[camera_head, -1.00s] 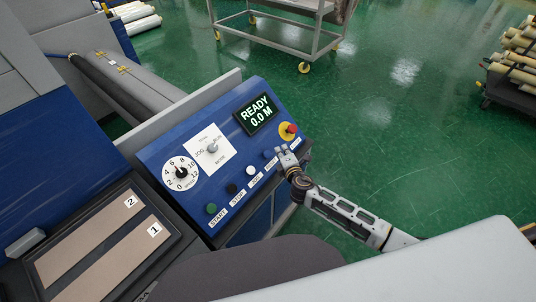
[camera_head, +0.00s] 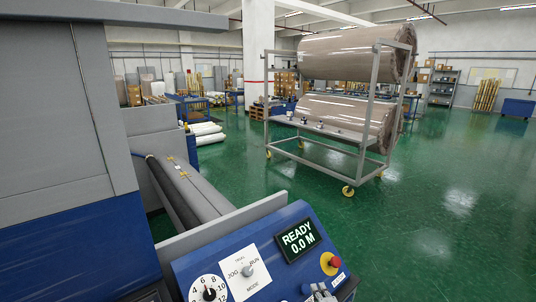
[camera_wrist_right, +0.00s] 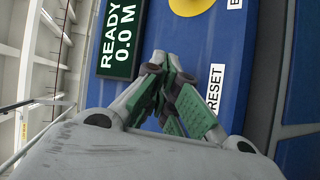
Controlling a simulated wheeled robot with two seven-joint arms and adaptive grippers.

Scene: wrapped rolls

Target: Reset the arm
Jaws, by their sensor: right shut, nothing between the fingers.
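My right gripper (camera_head: 321,293) shows at the bottom edge of the head view, over the lower right part of the blue control panel (camera_head: 216,258). In the right wrist view the gripper (camera_wrist_right: 160,62) is shut and empty, its green-padded fingers together, close in front of the panel. The RESET label (camera_wrist_right: 214,88) is just right of the fingertips. I cannot see the button beside that label, nor tell whether the fingertips touch the panel. The display (camera_head: 298,240) reads READY and 0.0 M. My left gripper is not in view.
A red stop button on a yellow base (camera_head: 331,263) sits close above my right gripper. The mode knob (camera_head: 247,271) and speed dial (camera_head: 208,294) lie left. A wheeled rack (camera_head: 368,120) with large wrapped rolls stands beyond, with open green floor (camera_head: 440,200) to the right.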

